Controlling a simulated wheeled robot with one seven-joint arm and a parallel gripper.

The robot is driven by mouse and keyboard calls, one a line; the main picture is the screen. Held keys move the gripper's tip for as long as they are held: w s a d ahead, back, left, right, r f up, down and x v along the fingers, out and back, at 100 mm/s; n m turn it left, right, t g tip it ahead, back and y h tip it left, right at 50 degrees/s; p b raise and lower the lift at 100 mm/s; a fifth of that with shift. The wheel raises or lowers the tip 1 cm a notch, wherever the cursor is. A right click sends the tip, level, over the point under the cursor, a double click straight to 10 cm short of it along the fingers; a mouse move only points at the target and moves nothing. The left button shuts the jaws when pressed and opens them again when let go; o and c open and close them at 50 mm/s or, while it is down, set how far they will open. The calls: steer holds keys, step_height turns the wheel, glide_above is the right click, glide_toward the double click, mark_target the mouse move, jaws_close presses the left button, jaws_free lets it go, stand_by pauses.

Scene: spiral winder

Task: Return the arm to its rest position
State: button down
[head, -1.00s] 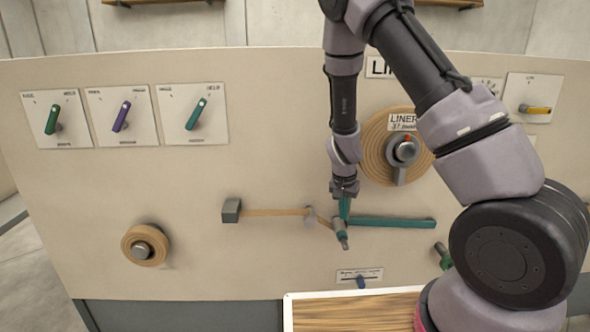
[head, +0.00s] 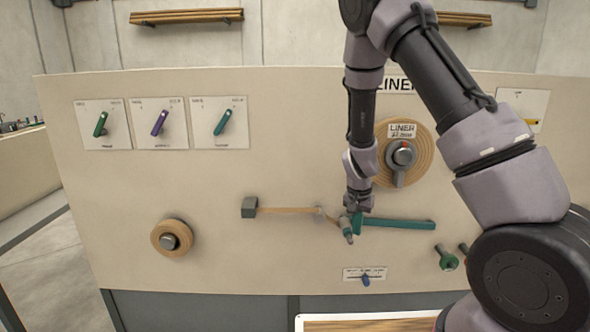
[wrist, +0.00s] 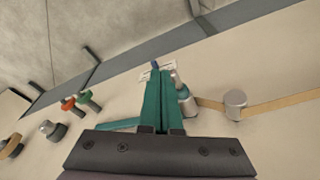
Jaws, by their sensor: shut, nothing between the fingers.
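My arm reaches down in front of the beige winder panel (head: 290,130). In the head view my gripper (head: 357,222), with teal fingers, hangs close by the grey roller post (head: 346,228) and the left end of the teal bar (head: 400,223). In the wrist view the two teal fingers of my gripper (wrist: 160,72) lie together with nothing between them. The roller post (wrist: 186,98) is just right of the fingers; I cannot tell if they touch. The teal bar (wrist: 118,125) shows left of them.
A tan strip (head: 285,211) runs from a grey block (head: 249,207) to the post. The large LINER roll (head: 418,157) sits behind my arm. A small roll (head: 171,238), lever switches (head: 160,123), a blue slider (head: 365,280) and a green knob (head: 447,259) stick out. A wooden board (head: 370,325) lies below.

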steer(key=s+d+r+t+y, duration=0.1)
steer(key=s+r+y, duration=0.15)
steer(key=r, duration=1.05)
steer(key=s+d+r+t+y, duration=0.1)
steer(key=s+r, duration=0.3)
steer(key=r, duration=0.8)
steer(key=s+d+r+n+t, duration=0.1)
steer(key=s+d+r+t, duration=0.2)
steer(key=s+r, duration=1)
steer(key=s+d, duration=0.1)
steer(key=s, duration=0.2)
steer(key=shift+r+n+h, duration=0.3)
steer(key=shift+n+h, duration=0.05)
steer(key=shift+n, duration=0.05)
steer(key=shift+w, duration=0.1)
